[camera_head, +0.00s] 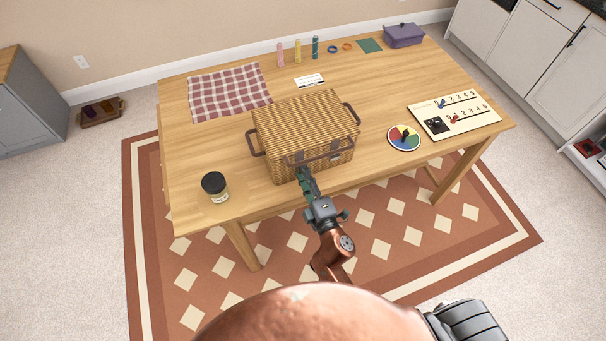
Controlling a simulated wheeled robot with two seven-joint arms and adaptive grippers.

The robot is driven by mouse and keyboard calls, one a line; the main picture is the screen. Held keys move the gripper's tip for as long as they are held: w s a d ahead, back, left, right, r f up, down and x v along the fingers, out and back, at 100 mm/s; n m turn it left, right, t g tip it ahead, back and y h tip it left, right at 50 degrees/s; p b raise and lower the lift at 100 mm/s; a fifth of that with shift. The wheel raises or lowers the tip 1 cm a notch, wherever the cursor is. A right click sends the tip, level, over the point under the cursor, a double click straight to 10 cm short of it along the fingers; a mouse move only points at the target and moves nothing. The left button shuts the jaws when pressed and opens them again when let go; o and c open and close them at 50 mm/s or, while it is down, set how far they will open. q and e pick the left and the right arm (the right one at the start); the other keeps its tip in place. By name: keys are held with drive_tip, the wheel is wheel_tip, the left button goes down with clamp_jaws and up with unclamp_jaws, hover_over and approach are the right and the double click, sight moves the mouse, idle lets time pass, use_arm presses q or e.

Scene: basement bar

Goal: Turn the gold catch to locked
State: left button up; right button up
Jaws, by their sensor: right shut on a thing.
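A wicker picnic basket (305,118) stands on the wooden table with its lid down. A brown handle (320,152) and two strap-like fittings show on its front side. My right gripper (303,174) is at the left part of this front side, below the left fitting. It is shut on a small part there, which I take to be the gold catch. The fingers hide the catch, so its colour and turn position cannot be seen. My left gripper is not in view.
On the table (375,190), a dark-lidded jar (215,187) stands left of the basket. A checked cloth (229,92) lies behind it. A colour wheel (404,138) and a number board (454,114) lie right. A purple box (403,35) stands at the back.

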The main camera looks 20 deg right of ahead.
drive_tip(key=o, duration=1.2)
drive_tip(key=shift+s, duration=0.1)
drive_tip(key=shift+s+f, duration=0.1)
drive_tip(key=shift+s, duration=0.25)
drive_tip(key=s, duration=0.6)
drive_tip(key=shift+s+d, duration=0.2)
drive_tip(key=shift+s, duration=0.1)
